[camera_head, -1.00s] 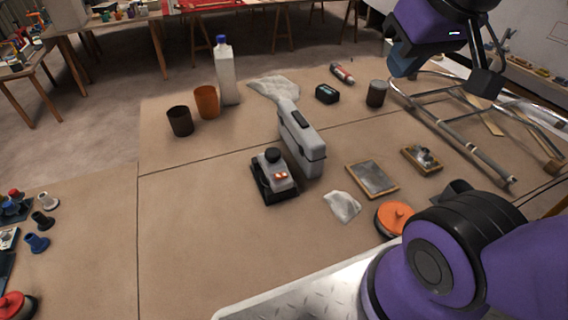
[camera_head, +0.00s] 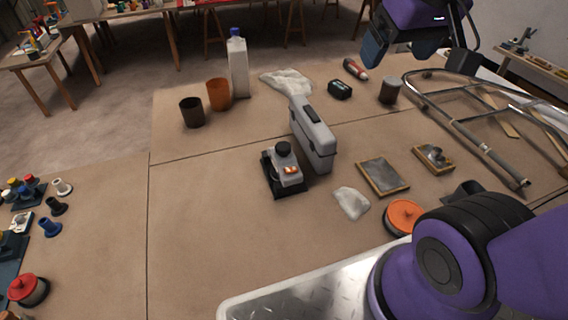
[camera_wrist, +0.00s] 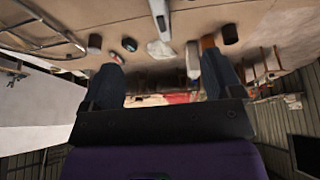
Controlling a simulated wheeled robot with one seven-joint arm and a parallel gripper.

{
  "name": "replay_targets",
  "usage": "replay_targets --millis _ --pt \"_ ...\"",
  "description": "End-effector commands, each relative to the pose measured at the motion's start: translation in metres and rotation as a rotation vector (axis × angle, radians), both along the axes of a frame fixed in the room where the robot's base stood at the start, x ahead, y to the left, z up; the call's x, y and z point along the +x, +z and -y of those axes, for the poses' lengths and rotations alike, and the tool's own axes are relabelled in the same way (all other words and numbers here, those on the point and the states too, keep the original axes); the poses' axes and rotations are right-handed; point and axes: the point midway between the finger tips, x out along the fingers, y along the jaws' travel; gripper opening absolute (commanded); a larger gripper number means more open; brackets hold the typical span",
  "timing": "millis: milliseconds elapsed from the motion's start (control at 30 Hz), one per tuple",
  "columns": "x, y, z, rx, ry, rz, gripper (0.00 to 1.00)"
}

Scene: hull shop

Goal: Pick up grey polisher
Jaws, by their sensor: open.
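The grey polisher (camera_head: 288,180), a squat grey body with a black knob and a dark base, stands on the brown table in the head view. Small orange-red spots show on its front. A taller grey case (camera_head: 318,146) with a dark handle stands just behind it to the right. My gripper (camera_head: 418,56) is open at the top right of the head view, well apart from the polisher. In the wrist view my gripper's two fingers (camera_wrist: 163,82) are spread with nothing between them. I cannot make out the polisher there.
A white bottle (camera_head: 239,70), an orange cup (camera_head: 219,95) and a dark cup (camera_head: 192,112) stand behind left. A tubular frame (camera_head: 470,135) lies at right. A white rag (camera_head: 351,202), framed panel (camera_head: 383,176) and orange disc (camera_head: 403,217) lie nearby.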

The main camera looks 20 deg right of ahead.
Motion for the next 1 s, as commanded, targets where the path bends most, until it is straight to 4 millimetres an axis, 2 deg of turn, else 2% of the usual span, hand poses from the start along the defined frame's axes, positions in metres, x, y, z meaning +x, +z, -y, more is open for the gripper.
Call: replay_targets --millis 67,267,467,767,1000 --pt "0.021 -0.007 -0.002 -0.015 -0.005 -0.032 1.00" --pt "0.070 -0.027 -0.008 -0.047 -0.011 -0.091 1.00" --pt "0.118 -0.058 -0.016 -0.066 -0.010 -0.146 1.00" --pt "0.181 -0.121 -0.033 -0.071 0.005 -0.229 1.00" --pt "0.222 -0.186 -0.050 -0.051 0.019 -0.293 1.00"
